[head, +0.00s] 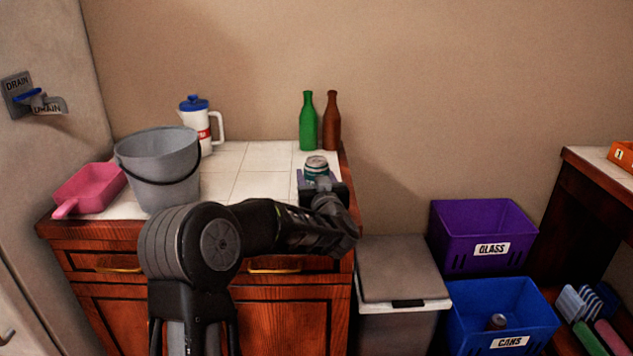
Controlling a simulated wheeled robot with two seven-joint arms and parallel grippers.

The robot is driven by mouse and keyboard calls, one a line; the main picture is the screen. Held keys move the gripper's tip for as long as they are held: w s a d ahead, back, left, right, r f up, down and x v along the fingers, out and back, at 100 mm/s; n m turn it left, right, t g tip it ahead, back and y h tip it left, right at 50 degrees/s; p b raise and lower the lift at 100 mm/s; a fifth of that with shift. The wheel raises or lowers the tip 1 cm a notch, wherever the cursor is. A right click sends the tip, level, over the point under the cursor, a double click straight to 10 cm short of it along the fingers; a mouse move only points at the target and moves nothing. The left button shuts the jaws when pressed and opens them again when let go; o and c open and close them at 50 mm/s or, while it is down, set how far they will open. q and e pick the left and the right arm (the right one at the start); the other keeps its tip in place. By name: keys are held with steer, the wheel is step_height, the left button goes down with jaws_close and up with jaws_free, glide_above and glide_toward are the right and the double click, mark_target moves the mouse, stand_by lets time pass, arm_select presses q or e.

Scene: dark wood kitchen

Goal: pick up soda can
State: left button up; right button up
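A green and silver soda can (316,167) stands upright on the white tiled counter (262,184), near its right end. My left arm reaches up from the lower left, and its gripper (322,182) is at the can. The can's top and upper side show just beyond the gripper body, between its two sides. The lower part of the can is hidden, so I cannot tell whether the fingers touch it or are closed on it. My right gripper is out of view.
A green bottle (308,125) and a brown bottle (331,125) stand behind the can. A grey bucket (160,165), pink dustpan (90,188) and white jug (200,128) are left. A lidded bin (400,270), purple GLASS crate (460,237) and blue CANS crate (470,333) stand right.

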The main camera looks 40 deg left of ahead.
arm_select(q)
steer(key=shift+r, duration=0.15)
steer(key=shift+c, duration=0.4)
steer(key=shift+r+p, duration=0.9)
steer(key=shift+r, duration=3.95)
steer(key=s+d+f+m+t+h, duration=0.1)
steer(key=d+f+m+h, duration=0.3)
steer(key=d, duration=0.6)
steer(key=s+d+f+m+t+h, duration=0.2)
steer(key=s+d+f+m+h, duration=0.2)
steer(key=d+h, duration=0.4)
steer(key=s+d+f+m+t+h, duration=0.1)
steer(key=d+f+m+h, duration=0.3)
steer(key=d, duration=0.8)
step_height(320, 180, down, 3)
steer(key=shift+s+d+r+m+t+h, duration=0.25)
steer(key=shift+s+h, duration=0.45)
steer(key=shift+h, duration=0.4)
steer(key=shift+a, duration=0.1)
